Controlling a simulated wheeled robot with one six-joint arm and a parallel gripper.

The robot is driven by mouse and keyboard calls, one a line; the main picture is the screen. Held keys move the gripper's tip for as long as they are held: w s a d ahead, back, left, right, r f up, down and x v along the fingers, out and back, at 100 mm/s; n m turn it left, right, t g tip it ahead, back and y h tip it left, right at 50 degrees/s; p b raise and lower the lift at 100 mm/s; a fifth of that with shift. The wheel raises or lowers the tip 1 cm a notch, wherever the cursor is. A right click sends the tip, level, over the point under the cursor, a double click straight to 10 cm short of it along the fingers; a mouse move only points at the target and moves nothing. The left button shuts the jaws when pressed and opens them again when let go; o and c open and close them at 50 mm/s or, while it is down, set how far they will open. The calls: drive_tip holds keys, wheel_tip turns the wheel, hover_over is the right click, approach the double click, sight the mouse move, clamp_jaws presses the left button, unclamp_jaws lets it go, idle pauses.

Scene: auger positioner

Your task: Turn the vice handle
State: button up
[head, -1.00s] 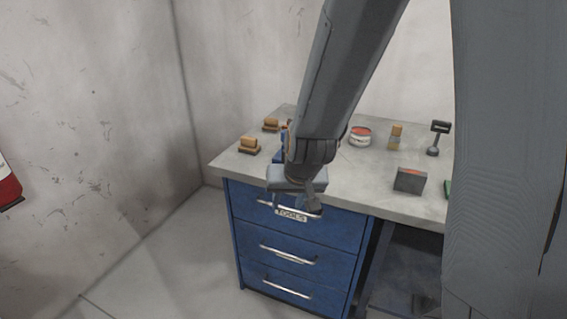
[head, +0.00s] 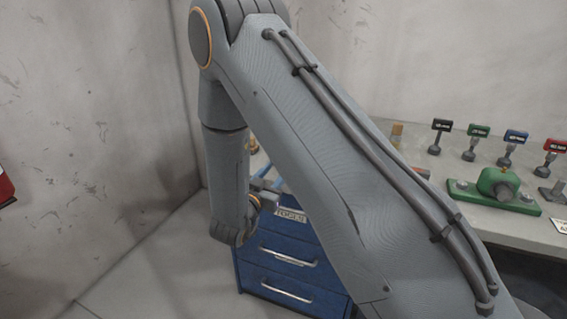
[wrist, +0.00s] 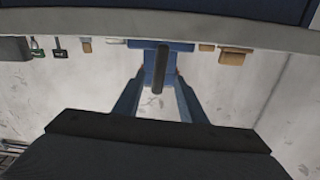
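The blue vice (head: 268,178) is at the bench's left front corner in the head view, mostly hidden behind my arm. In the wrist view the vice (wrist: 148,68) shows near the middle, by the bench edge. A dark upright bar, which looks like the vice handle (wrist: 160,70), stands in front of it. My gripper (wrist: 160,80) is open, with one finger on each side of the bar. Gaps show between bar and fingers; I cannot tell whether the bar lies at fingertip depth.
The grey bench (head: 410,135) stands over blue drawers (head: 285,262) with bar handles. A green fixture (head: 496,186) and several small labelled stands, one with a red label (head: 552,146), are on its right. In the wrist view, wooden blocks (wrist: 233,56) are right of the vice.

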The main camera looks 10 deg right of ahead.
drive_tip(key=p+x, duration=0.1)
drive_tip(key=x, duration=0.6)
drive_tip(key=shift+s+p, duration=0.1)
drive_tip(key=shift+p, duration=0.2)
drive_tip(key=shift+c, duration=0.5)
clamp_jaws()
drive_tip(key=shift+m, duration=0.3)
drive_tip(key=m+b, duration=0.2)
drive_tip(key=m, duration=0.1)
drive_tip(key=shift+m+b, duration=0.3)
drive_tip(key=shift+b, duration=0.05)
drive_tip(key=shift+m+b, duration=1.4)
drive_tip(key=shift+m, duration=0.9)
